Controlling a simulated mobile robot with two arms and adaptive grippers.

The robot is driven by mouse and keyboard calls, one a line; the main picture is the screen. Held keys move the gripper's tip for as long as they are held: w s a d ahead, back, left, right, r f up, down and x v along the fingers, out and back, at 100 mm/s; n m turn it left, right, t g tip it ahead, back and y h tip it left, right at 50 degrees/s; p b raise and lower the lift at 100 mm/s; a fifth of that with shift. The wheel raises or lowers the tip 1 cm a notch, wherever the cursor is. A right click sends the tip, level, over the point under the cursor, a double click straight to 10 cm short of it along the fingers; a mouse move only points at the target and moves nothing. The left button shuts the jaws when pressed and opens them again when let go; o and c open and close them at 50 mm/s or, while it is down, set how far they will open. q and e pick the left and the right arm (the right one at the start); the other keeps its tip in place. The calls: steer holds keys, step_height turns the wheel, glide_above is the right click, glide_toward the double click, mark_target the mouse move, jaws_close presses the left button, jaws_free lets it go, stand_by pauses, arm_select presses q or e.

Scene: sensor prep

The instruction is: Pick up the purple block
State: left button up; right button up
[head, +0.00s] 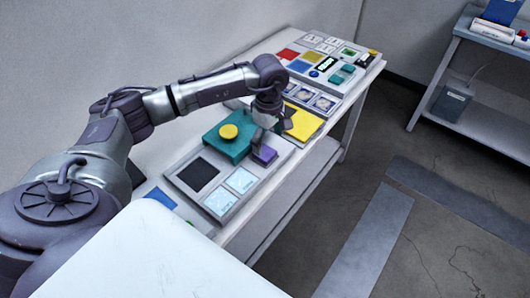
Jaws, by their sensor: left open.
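The purple block (265,155) lies on the grey panel at its right edge, beside the teal block with a yellow round knob. My left arm comes in from the left, and my left gripper (261,138) points down right over the purple block. Its fingers are small in the picture and appear open, at or just above the block's near side. I cannot tell whether the fingers touch the block. My right gripper is not in view.
The teal block (226,142) with its yellow knob (229,131) stands close to the gripper. A yellow plate (304,124) lies behind it. A panel with coloured squares (312,62) fills the table's far end. A grey shelf (480,115) stands at the right, with open floor between.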

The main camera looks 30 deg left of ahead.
mark_target(268, 154)
arm_select(q)
steer(key=f, duration=0.1)
steer(key=f+p, duration=0.1)
steer(key=f, duration=0.1)
steer(key=shift+w+a+f, duration=0.1)
steer(key=shift+w+f, duration=0.05)
steer(key=shift+w, duration=0.1)
step_height(268, 154, down, 3)
steer(key=shift+w+r+p, duration=0.1)
steer(key=shift+r+p, duration=0.1)
steer(key=shift+p, duration=0.35)
steer(key=shift+a+f, duration=0.1)
steer(key=shift+f, duration=0.35)
steer(key=c, duration=1.2)
steer(key=shift+c, duration=0.2)
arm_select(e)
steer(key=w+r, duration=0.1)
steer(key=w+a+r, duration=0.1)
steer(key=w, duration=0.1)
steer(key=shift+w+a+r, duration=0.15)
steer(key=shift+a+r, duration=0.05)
